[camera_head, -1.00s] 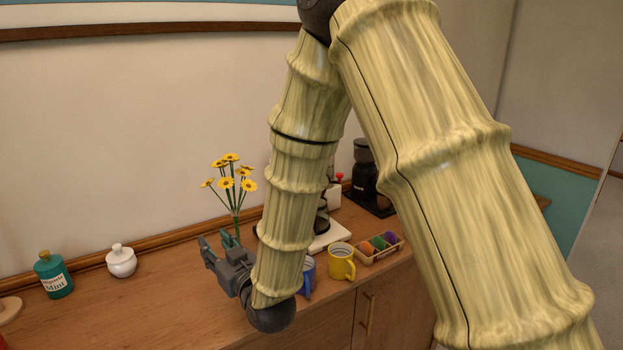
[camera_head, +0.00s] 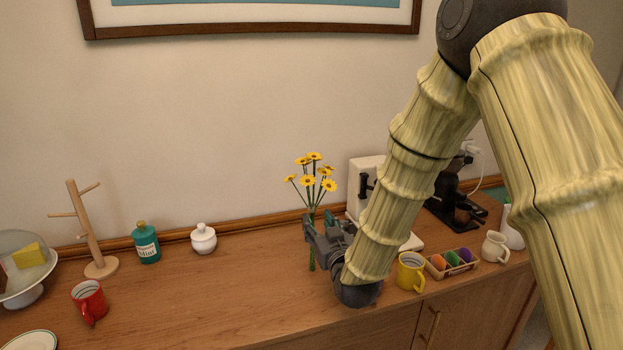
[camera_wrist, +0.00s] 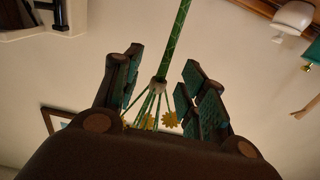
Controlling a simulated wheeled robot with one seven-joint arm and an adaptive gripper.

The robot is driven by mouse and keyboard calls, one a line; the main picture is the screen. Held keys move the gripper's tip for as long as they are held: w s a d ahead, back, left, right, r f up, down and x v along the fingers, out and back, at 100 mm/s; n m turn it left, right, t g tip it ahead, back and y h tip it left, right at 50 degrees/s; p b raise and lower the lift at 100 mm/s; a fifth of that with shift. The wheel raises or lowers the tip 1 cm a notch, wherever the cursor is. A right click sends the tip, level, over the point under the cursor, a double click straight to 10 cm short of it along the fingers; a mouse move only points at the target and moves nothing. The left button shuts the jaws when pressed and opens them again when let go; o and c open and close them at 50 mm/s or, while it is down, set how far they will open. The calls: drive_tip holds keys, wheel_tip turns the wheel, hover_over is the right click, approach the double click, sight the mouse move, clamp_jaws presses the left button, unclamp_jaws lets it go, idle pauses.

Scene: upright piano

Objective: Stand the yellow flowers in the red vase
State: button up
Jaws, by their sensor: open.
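The yellow flowers (camera_head: 314,172) stand upright above the wooden counter on green stems, left of the coffee machine. In the wrist view their thick green stem (camera_wrist: 176,38) runs between my fingers, with the blooms (camera_wrist: 157,120) beyond. My gripper (camera_head: 316,232) is level with the stem below the blooms, its fingers open on either side; it also shows in the wrist view (camera_wrist: 160,85). The stem's lower end shows below my gripper, near the counter. No red vase shows in any current view.
On the counter (camera_head: 230,295) are a red mug (camera_head: 89,301), a mug tree (camera_head: 88,230), a mint bottle (camera_head: 146,245) and a white pot (camera_head: 203,238). A yellow mug (camera_head: 411,271) and a divided tray (camera_head: 436,273) stand right of my gripper.

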sight(314, 218)
drive_tip(key=shift+p+x, duration=0.6)
drive_tip(key=shift+x, duration=1.35)
drive_tip(key=shift+a+r, duration=0.1)
drive_tip(key=shift+a, duration=0.1)
clamp_jaws()
